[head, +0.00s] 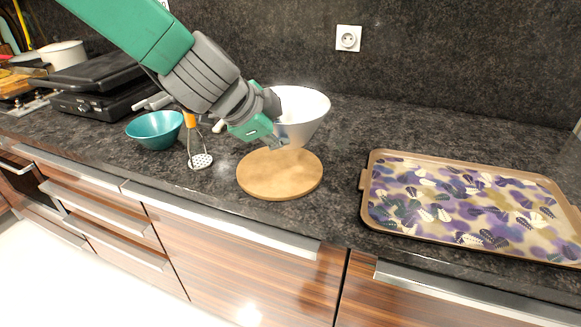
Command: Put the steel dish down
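The steel dish (306,112), a pale shiny bowl with a wide rim, is in the head view above the back part of a round wooden board (280,178). My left gripper (273,124) reaches in from the upper left and is shut on the dish's left wall. The dish looks nearly upright. Its lower end overlaps the board's back edge in the picture, and I cannot tell for sure whether it touches. My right gripper is not in view.
A teal bowl (155,130) and a masher with an orange handle (200,161) stand left of the board. A patterned tray (470,205) lies to the right. A black grill (95,95) and white pot (62,54) are at left.

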